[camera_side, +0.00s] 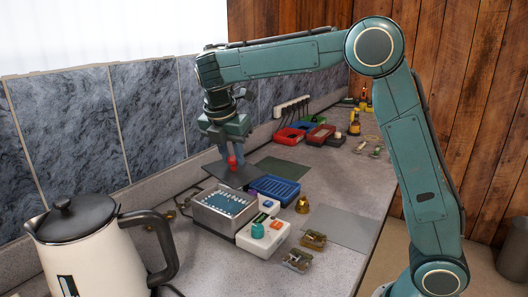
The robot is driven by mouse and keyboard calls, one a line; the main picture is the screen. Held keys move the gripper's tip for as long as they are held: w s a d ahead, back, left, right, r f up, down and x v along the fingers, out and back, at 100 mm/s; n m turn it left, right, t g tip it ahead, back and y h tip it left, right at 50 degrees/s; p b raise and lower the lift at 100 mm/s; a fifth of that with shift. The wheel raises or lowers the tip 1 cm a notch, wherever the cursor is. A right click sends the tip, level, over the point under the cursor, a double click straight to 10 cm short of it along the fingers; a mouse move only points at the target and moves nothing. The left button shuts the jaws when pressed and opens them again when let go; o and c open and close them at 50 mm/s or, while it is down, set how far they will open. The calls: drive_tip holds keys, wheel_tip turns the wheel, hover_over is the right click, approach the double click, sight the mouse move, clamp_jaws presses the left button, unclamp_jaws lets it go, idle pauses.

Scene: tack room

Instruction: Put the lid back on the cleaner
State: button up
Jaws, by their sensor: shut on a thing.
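The cleaner is a metal box (198,216) with an open top and bluish contents inside, standing on the counter in the middle of the view. The lid is a flat dark plate (247,179) with a red knob (232,161), just behind the cleaner's opening in the picture. My gripper (232,156) points down and is shut on the red knob. The fingers partly hide the knob. I cannot tell how far the lid is above the counter.
A blue tray (274,187) is close to the right of the cleaner. A brass bell-shaped thing (302,205) and small metal parts (298,260) lie at the right front. A kettle (88,245) stands at the left front. Red bins (290,137) are farther back.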

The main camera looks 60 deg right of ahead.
sight(222, 174)
drive_tip(key=shift+w+a+r+n+t, duration=0.2)
drive_tip(key=shift+w+a+n, duration=0.1)
drive_tip(key=shift+a+n, duration=0.4)
drive_tip(key=shift+w+a+r+n+t, duration=0.1)
drive_tip(key=shift+w+a+n+t, duration=0.15)
drive_tip(key=shift+a+n, duration=0.45)
drive_tip(key=shift+f, duration=0.3)
drive_tip(key=shift+f, duration=2.7)
drive_tip(key=shift+f, duration=0.55)
drive_tip(key=o, duration=0.7)
drive_tip(key=shift+r, duration=0.15)
drive_tip(key=v, duration=1)
drive_tip(key=shift+r, duration=0.35)
